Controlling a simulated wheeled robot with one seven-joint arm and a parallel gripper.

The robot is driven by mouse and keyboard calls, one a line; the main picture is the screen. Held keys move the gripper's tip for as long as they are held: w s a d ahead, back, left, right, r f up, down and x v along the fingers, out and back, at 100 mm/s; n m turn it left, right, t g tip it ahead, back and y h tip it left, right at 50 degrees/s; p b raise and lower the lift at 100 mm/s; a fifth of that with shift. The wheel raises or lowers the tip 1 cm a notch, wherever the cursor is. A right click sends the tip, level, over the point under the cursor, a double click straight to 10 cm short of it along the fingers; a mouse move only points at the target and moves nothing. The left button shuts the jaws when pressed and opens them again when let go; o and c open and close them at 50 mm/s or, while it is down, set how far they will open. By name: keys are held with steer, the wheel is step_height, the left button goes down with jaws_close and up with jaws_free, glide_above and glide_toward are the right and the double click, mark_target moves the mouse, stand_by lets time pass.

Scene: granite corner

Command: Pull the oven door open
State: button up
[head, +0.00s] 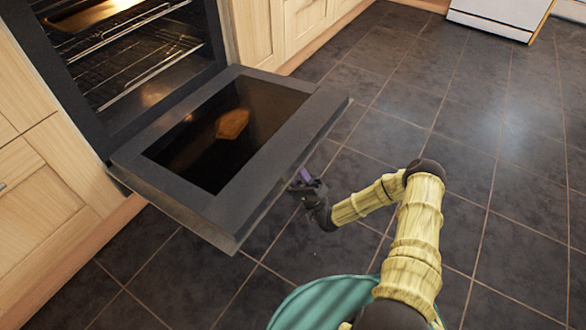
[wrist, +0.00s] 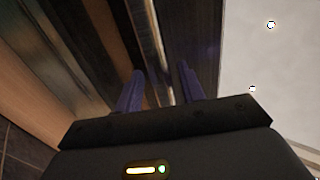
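The oven door (head: 231,202) is folded far down, close to level, with its dark glass facing up in the head view. My gripper (head: 303,178) is at the door's outer edge, on the right side. In the wrist view, my gripper's two purple fingers (wrist: 160,74) stand apart. A shiny metal bar (wrist: 149,40), which looks like the door handle, runs between them with space on the sides. I cannot tell whether a finger touches it. The handle is hidden under the door edge in the head view.
The oven cavity (head: 135,60) is open, with wire racks and a lit tray (head: 90,14) inside. Wooden cabinets (head: 60,165) flank it. A white appliance (head: 500,14) stands at the back right. The dark tiled floor (head: 510,170) on the right is clear.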

steer(key=shift+d, duration=0.1)
steer(key=shift+s+d+f+p, duration=0.2)
steer(key=shift+d+f+p, duration=0.1)
steer(key=shift+f+p, duration=0.15)
steer(key=p+v, duration=0.2)
steer(key=v, duration=0.4)
steer(key=shift+f, duration=0.15)
steer(key=shift+p, duration=0.3)
